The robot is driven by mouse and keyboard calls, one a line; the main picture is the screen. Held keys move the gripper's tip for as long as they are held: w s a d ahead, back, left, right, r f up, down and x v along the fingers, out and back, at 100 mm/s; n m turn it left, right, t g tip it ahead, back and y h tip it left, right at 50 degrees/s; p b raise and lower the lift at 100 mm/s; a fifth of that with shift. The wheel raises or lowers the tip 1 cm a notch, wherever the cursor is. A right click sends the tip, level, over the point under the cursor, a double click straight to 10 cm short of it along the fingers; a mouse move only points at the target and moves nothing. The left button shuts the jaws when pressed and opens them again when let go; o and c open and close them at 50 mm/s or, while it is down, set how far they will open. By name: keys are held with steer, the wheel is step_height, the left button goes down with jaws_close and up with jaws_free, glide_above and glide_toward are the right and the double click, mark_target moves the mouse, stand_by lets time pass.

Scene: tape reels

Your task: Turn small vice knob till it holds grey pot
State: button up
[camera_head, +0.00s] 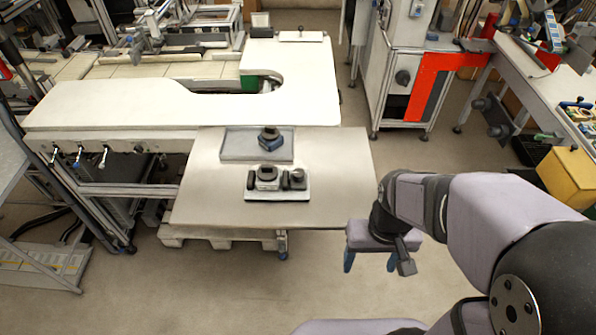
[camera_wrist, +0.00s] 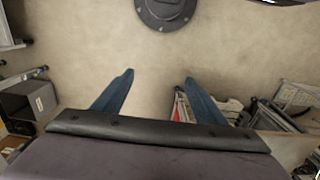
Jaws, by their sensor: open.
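The small vice (camera_head: 293,180) stands on a white base plate (camera_head: 278,195) near the front of the grey table, in the head view. A dark round part at its right looks like the knob, but it is too small to tell for sure. A round pot-like piece (camera_head: 267,176) sits at the left of the same plate; I cannot tell whether the vice grips it. My gripper (camera_head: 369,264) is open and empty, with blue fingers pointing down, right of the table's front right corner. The wrist view shows its two fingers apart (camera_wrist: 158,80) over bare floor.
A grey tray (camera_head: 235,146) behind the vice holds a dark and blue piece (camera_head: 270,138). The grey table (camera_head: 340,165) is otherwise clear. A white worktop (camera_head: 110,106) adjoins at the back left, and a red-sided machine (camera_head: 428,85) stands back right.

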mark_target(299, 173)
steer(key=shift+w, duration=0.1)
steer(key=c, duration=0.5)
steer(key=w+a+r+n, duration=0.1)
steer(key=w+r+n, duration=0.1)
steer(key=w, duration=0.2)
steer(key=w+a+r+n+p, duration=0.1)
steer(key=w+a+n, duration=0.1)
steer(key=w, duration=0.2)
steer(key=w+a+r+n, duration=0.2)
steer(key=w, duration=0.2)
steer(key=shift+w+r, duration=0.15)
steer(key=shift+r, duration=0.2)
steer(key=shift+c, duration=0.2)
steer(key=w+a+r+n, duration=0.1)
steer(key=w+a+n, duration=0.1)
steer(key=w+a, duration=0.1)
steer(key=w+a+r+n+p, duration=0.1)
steer(key=w+a+r+n, duration=0.1)
steer(key=w+a+n, duration=0.1)
steer(key=w+a+r+n, duration=0.1)
steer(key=w+a+n, duration=0.2)
steer(key=w+a, duration=0.1)
steer(key=shift+w+a+r+p, duration=0.2)
steer(key=shift+w+r+p, duration=0.1)
steer(key=shift+w+r, duration=0.1)
steer(key=shift+f+p, duration=1.2)
steer(key=shift+f, duration=2.5)
steer(key=c, duration=1.1)
